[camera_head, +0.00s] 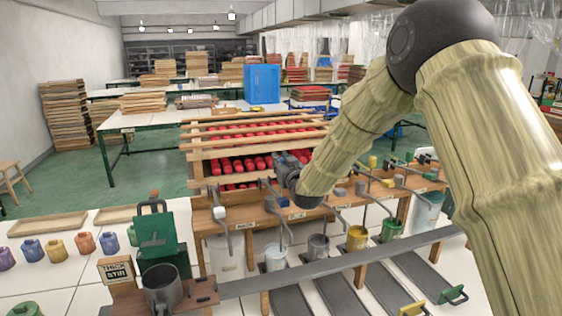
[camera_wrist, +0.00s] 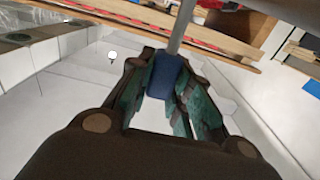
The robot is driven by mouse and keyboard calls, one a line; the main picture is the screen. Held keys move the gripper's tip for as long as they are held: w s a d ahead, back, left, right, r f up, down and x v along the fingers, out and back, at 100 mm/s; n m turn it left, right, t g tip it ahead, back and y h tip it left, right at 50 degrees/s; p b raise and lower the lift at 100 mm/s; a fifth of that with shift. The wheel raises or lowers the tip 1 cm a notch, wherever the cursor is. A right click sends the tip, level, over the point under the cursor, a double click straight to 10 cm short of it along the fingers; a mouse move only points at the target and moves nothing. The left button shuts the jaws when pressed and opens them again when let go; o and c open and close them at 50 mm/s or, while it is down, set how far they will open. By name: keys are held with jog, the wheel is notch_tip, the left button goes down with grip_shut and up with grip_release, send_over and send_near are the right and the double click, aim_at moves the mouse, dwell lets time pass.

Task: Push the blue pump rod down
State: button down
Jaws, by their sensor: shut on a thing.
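In the wrist view the blue pump rod's blue grip (camera_wrist: 163,76) sits between the two green-padded fingers of my gripper (camera_wrist: 160,92), which is shut on it. A grey rod (camera_wrist: 183,25) runs up from the grip to the top of that view. In the head view a small blue part (camera_head: 268,203) shows at the wooden pump rack, beside the dark end of my arm. My arm hides much of the grip area there, and I cannot tell how far down the rod is.
The wooden rack (camera_head: 250,214) carries several bent grey spouts, with paint pails such as the yellow pail (camera_head: 357,240) below. Red items (camera_head: 240,165) fill the slatted shelves behind. A grey rail (camera_head: 340,263) crosses in front. A metal mug (camera_head: 162,288) stands at the front left.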

jog(key=shift+f, duration=0.25)
jog(key=c, duration=1.3)
grip_release()
jog(key=v, duration=1.2)
jog(key=shift+d, duration=0.1)
